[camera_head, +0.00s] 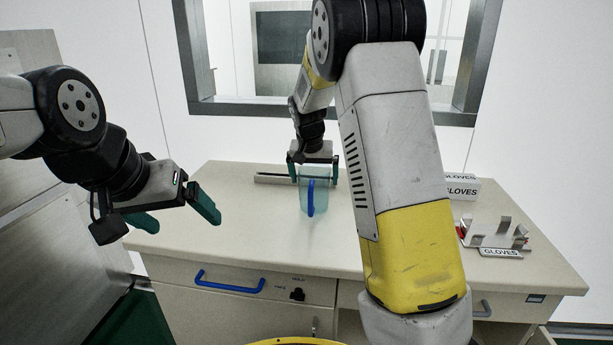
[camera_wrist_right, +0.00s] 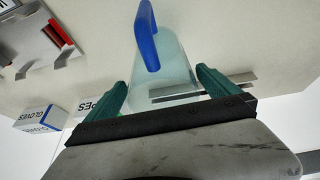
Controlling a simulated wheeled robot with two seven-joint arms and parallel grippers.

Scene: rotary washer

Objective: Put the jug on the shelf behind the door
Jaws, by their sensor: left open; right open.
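The jug (camera_head: 314,195) is clear, pale teal, with a blue handle, and stands on the bench toward its back middle. My right gripper (camera_head: 313,172) is open at the jug's top, one green finger on each side. In the right wrist view the jug (camera_wrist_right: 170,72) lies between the open fingers, its blue handle pointing away from the gripper; contact cannot be told. My left gripper (camera_head: 176,220) is open and empty over the bench's left front edge. No shelf behind a door can be made out with certainty.
The bench (camera_head: 260,220) has a drawer with a blue handle (camera_head: 230,281). A metal bar (camera_head: 272,178) lies behind the jug. GLOVES boxes (camera_head: 462,190) and a metal holder (camera_head: 495,235) stand at right. The bench's left half is mostly clear. My right arm hides its middle right.

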